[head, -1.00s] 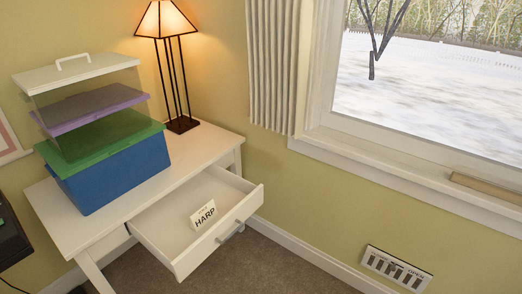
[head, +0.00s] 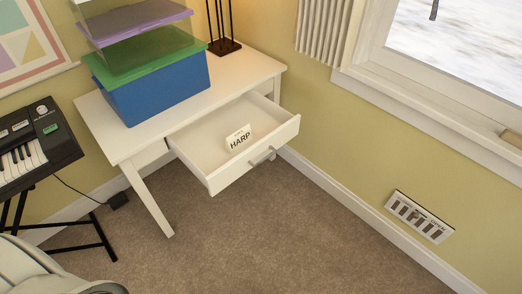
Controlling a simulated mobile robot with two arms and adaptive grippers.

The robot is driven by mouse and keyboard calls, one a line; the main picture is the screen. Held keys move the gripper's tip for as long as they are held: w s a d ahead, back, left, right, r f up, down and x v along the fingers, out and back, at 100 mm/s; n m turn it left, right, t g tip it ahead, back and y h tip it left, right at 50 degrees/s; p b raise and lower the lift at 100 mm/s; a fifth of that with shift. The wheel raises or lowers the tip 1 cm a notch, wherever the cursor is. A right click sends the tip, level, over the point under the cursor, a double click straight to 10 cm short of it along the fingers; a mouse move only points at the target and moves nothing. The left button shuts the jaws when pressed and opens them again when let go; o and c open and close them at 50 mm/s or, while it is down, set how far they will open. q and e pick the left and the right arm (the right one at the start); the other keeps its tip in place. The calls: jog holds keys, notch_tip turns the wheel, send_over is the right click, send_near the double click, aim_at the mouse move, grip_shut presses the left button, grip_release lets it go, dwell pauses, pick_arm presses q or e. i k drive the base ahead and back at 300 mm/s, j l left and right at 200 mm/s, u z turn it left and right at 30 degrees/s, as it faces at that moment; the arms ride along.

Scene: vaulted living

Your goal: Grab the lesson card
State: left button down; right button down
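The lesson card (head: 238,138) is a small white card printed "HARP" in dark letters. It stands tilted inside the open drawer (head: 194,167) of the white desk (head: 264,66). The drawer is pulled out toward the lower right, with a metal handle on its front. Neither gripper is in the head view. A pale rounded part of my own body shows at the bottom left corner, well away from the card.
A blue box with a green lid (head: 158,89) and clear bins above it stand on the desk beside a lamp base (head: 224,46). A keyboard (head: 32,142) on a black stand is at the left. Carpet (head: 262,228) before the drawer is clear. A vent (head: 419,216) is on the right wall.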

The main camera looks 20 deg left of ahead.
aim_at(243, 136)
jog(key=i+l+u, duration=0.3)
jog(key=i, duration=0.35)
jog(key=i+l+u, duration=0.25)
jog(key=i+l, duration=0.25)
jog(key=i, duration=0.15)
